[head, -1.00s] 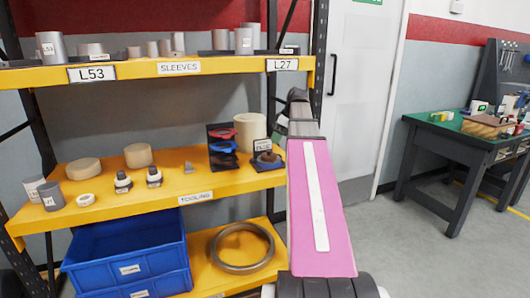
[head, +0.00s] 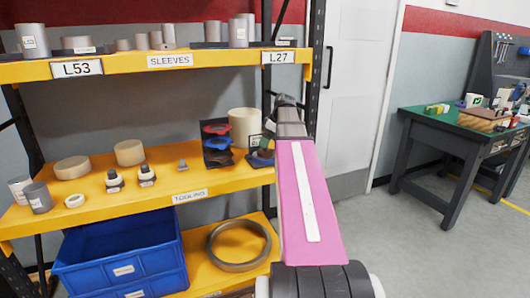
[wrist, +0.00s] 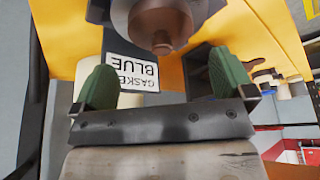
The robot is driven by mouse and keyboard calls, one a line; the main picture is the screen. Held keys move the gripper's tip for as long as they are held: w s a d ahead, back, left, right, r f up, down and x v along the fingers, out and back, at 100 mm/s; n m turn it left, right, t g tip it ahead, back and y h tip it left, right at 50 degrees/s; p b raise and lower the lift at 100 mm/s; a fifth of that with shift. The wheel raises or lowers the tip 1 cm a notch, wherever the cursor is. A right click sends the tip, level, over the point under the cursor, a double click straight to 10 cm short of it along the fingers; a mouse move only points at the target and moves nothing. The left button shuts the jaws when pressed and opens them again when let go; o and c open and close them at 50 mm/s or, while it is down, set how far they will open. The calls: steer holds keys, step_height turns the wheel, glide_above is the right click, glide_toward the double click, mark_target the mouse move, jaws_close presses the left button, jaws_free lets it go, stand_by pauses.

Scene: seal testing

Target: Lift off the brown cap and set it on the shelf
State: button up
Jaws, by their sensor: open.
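The brown cap (wrist: 162,20) shows at the top of the wrist view, a rounded brown piece with a small knob, cut off by the frame edge. In the head view a small brown part (head: 261,158) lies on a dark holder at the right end of the middle yellow shelf (head: 120,190), partly hidden by my arm. My gripper (wrist: 163,82) has two green fingertips, wide apart with nothing between them. The cap lies just beyond the fingertips, between their lines. In the head view my gripper (head: 270,137) is mostly hidden at the shelf's right end.
A label reading GASKET BLUE (wrist: 132,66) is close to the left fingertip. A rack with red and blue rings (head: 217,145) and a cream cylinder (head: 244,125) stand beside my gripper. A black shelf post (head: 313,90) is to the right.

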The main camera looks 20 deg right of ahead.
steer(key=x, duration=0.4)
steer(key=shift+s+a+f, duration=0.1)
steer(key=shift+f, duration=0.05)
steer(key=shift+c, duration=0.3)
steer(key=c, duration=0.8)
steer(key=shift+o, duration=0.2)
